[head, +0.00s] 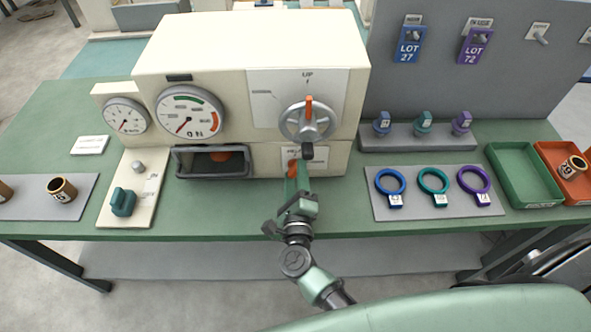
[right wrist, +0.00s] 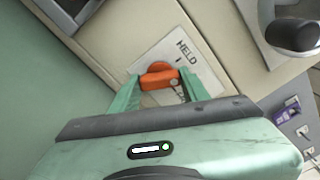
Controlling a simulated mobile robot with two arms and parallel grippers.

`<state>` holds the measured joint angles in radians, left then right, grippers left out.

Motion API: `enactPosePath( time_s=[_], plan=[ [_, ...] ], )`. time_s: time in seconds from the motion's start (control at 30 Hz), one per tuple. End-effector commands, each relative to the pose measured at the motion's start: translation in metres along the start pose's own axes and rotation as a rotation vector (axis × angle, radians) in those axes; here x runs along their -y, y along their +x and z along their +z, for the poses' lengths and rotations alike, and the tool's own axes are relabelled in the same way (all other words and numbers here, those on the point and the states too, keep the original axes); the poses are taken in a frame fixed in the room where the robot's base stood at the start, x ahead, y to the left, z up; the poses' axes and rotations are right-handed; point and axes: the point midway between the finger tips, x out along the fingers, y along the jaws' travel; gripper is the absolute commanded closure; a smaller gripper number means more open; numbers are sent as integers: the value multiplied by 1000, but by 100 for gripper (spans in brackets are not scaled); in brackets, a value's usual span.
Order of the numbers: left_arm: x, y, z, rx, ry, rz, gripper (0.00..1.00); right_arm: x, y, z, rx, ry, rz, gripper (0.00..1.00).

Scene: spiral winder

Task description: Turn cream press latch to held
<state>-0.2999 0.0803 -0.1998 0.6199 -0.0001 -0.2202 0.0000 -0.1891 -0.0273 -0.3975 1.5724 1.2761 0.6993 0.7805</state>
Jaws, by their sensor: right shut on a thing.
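The cream press (head: 215,50) stands at the back of the green table. Its small orange latch (head: 292,168) is low on the front, under the grey handwheel, and partly covered by my gripper in the head view. My right gripper (head: 298,176) reaches it from the front. In the right wrist view its two green fingers close on both ends of the orange latch (right wrist: 159,79). A white plate (right wrist: 188,62) marked HELD lies behind the latch; the rest of its lettering is hidden. The latch bar lies across between the fingers. My left gripper is not in view.
The grey handwheel (head: 323,121) with an orange pointer and dark knob sits just above my gripper. An open dark-framed tray (head: 188,171) is left of it. A mat (head: 416,208) with three rings lies right. The table front between is clear.

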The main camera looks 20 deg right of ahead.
Motion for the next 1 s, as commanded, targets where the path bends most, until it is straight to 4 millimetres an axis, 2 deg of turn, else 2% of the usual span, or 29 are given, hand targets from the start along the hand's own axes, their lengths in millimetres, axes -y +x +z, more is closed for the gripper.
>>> enactPosePath(
  time_s=[0.1, 0.5, 1.0],
  plan=[
    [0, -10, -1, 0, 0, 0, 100, 1, -1, 1, -2, -110, 4, 95],
    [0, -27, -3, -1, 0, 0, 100, 0, -1, 0, 0, -412, 4, 95],
    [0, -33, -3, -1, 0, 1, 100, -1, -1, 0, 1, -544, 3, 95]
  ],
)
